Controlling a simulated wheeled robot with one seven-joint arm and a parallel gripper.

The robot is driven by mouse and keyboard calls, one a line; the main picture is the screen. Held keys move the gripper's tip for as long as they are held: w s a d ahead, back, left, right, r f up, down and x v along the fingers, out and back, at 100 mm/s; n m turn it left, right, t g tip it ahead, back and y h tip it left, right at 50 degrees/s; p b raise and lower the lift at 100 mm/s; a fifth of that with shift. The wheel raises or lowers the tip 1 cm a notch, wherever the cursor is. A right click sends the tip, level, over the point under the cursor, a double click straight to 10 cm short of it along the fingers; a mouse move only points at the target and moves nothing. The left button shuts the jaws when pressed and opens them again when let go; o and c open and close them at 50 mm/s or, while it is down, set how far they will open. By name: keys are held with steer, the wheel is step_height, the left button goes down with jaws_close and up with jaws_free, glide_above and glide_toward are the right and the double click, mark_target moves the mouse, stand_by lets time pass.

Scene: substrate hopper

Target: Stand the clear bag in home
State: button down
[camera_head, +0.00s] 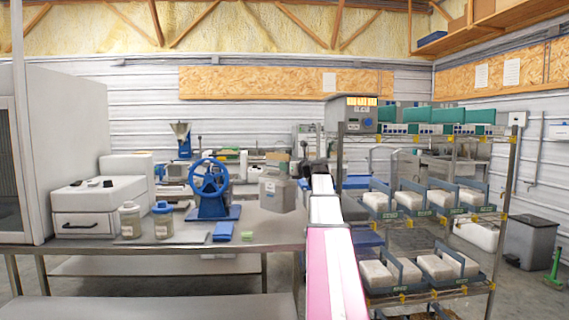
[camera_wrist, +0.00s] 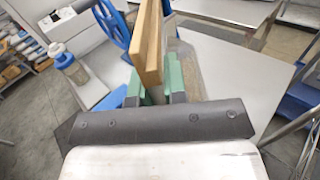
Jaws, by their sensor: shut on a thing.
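The clear bag (camera_head: 279,192) is a see-through bag with pale grey contents, upright at the right part of the steel table. A wooden bar (camera_wrist: 149,45) runs along its top, and the bag's clear side (camera_wrist: 188,62) shows beyond it in the wrist view. My gripper (camera_wrist: 158,88) is shut on the bag at this bar, with green finger pads on either side. In the head view the gripper (camera_head: 304,170) is mostly hidden by the bag and my arm. I cannot tell whether the bag's bottom touches the table. No spot readable as home shows.
A blue hand-wheel press (camera_head: 209,190) stands left of the bag. A wire rack (camera_head: 500,210) at right holds white blocks in blue cradles. Bare table (camera_head: 265,230) lies below the bag.

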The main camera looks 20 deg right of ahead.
mark_target(291, 185)
steer(key=shift+f, duration=3.9)
steer(key=c, duration=1.1)
jaws_free()
steer(key=shift+f, duration=0.15)
steer(key=v, duration=1.1)
